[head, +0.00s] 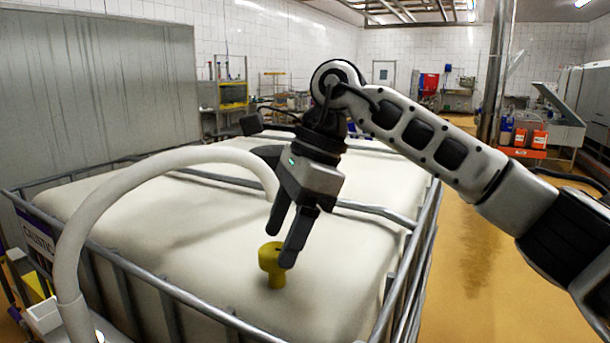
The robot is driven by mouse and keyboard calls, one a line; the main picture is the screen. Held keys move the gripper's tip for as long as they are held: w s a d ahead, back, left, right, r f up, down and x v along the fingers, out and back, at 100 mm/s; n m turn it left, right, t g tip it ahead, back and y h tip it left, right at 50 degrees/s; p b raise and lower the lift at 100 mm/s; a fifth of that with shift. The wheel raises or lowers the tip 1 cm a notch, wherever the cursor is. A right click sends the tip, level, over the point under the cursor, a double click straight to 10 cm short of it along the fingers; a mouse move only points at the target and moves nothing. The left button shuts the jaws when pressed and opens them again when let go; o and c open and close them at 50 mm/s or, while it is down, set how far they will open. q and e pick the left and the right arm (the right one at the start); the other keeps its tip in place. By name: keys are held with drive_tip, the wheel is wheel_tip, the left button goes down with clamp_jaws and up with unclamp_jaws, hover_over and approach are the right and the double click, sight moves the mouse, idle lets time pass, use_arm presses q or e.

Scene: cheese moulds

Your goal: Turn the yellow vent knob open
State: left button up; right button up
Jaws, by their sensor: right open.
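The yellow vent knob (271,258) stands upright on the top of a large white tank (150,215). My right gripper (281,247) comes down from above, with its two dark fingers apart. One fingertip overlaps the right edge of the knob in the picture, and the other ends just above the knob's top. I cannot tell whether either finger touches the knob. Nothing is held between the fingers. My left gripper is not in view.
A metal tube cage (405,285) surrounds the tank, with bars crossing its top. A thick white hose (150,165) arches over the tank's left side. Orange floor (480,270) is open to the right. A metal pillar (496,75) stands behind.

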drive_tip(key=v, duration=1.4)
drive_tip(key=shift+r, duration=0.2)
drive_tip(key=shift+d, duration=0.1)
